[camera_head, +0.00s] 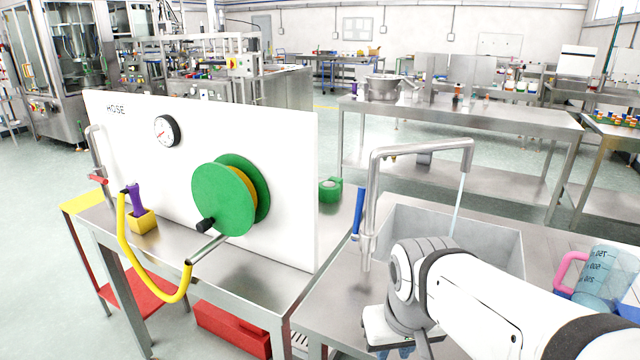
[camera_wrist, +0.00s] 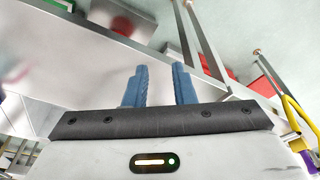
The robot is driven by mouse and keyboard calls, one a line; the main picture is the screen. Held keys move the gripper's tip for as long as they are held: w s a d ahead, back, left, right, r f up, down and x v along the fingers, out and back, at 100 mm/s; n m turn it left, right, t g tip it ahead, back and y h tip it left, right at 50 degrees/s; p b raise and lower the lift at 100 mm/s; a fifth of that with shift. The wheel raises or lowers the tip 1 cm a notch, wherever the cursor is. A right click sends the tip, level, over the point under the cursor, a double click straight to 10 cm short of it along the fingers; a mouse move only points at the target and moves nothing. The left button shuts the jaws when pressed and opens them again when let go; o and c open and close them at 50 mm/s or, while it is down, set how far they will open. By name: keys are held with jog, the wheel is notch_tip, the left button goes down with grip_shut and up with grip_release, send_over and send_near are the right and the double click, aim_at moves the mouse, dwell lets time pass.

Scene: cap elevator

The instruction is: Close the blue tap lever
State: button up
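The blue tap lever (camera_head: 358,212) hangs roughly upright on the left side of the silver tap (camera_head: 372,190). A thin pale stream of water (camera_head: 458,205) falls from the tap's spout into the sink (camera_head: 490,232). My gripper (camera_head: 400,352) is low at the bottom of the head view, below and slightly right of the lever and apart from it; its fingertips are partly hidden. In the wrist view, its two blue fingers (camera_wrist: 159,86) are apart with nothing between them. The lever is not seen in the wrist view.
A blue measuring jug (camera_head: 603,277) with a pink handle stands right of my arm. Bare counter (camera_head: 335,305) lies left of the tap.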

jog(key=w+r+n+p, duration=0.1)
jog(key=w+r, duration=0.4)
jog(key=w+a+r+n+p, duration=0.1)
jog(key=w+r+n, duration=0.1)
jog(key=w+r, duration=0.3)
jog(key=w+a+r+n+h+p, duration=0.1)
jog(key=w+r+n, duration=0.1)
jog(key=w+r, duration=0.4)
jog(key=shift+w+a+r, duration=0.1)
jog(key=shift+r, duration=0.1)
grip_shut()
jog(key=w+a+r+n+h+p, duration=0.1)
jog(key=w+a+r+n+p, duration=0.35)
jog(key=w+r, duration=0.8)
send_over(360, 215)
jog(key=a, duration=0.2)
notch_tip(360, 215, down, 21)
jog(key=shift+s, duration=0.25)
